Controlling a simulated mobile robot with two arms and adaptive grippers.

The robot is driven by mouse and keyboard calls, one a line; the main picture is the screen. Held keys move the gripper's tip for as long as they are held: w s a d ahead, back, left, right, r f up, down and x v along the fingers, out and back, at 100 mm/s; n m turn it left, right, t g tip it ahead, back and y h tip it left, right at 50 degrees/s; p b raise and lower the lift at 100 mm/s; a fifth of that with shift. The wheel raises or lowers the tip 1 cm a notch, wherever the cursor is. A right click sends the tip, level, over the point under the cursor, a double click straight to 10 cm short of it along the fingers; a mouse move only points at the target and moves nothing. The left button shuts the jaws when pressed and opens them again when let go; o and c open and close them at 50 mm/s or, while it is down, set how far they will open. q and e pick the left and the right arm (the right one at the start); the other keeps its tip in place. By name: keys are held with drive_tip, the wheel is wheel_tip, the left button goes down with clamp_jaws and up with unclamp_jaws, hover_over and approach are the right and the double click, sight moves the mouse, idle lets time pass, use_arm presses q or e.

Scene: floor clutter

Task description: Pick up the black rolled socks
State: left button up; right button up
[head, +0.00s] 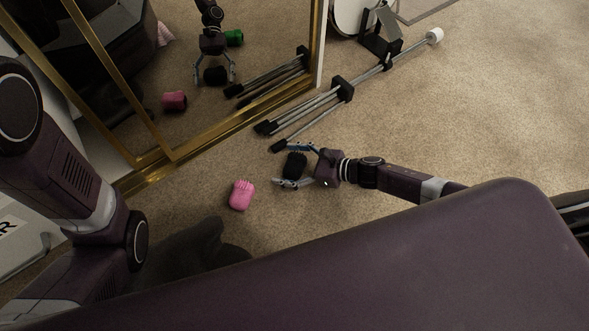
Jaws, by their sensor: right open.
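The black rolled socks (294,166) are a small dark bundle on the beige carpet in the middle of the head view. My right gripper (279,166) reaches in from the right, low over the carpet. Its jaws are open, with one finger on the far side of the socks and one on the near side. The socks lie between the fingers, close to the palm; I cannot tell whether the fingers touch them. The links of my left arm show at the left, but its gripper is out of view.
A gold-framed mirror (218,122) at the upper left reflects the gripper, socks and a green object. Carpet to the upper right is clear.

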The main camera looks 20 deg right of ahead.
drive_tip(key=shift+x, duration=0.9)
drive_tip(key=shift+c, duration=0.3)
drive_tip(key=c, duration=1.2)
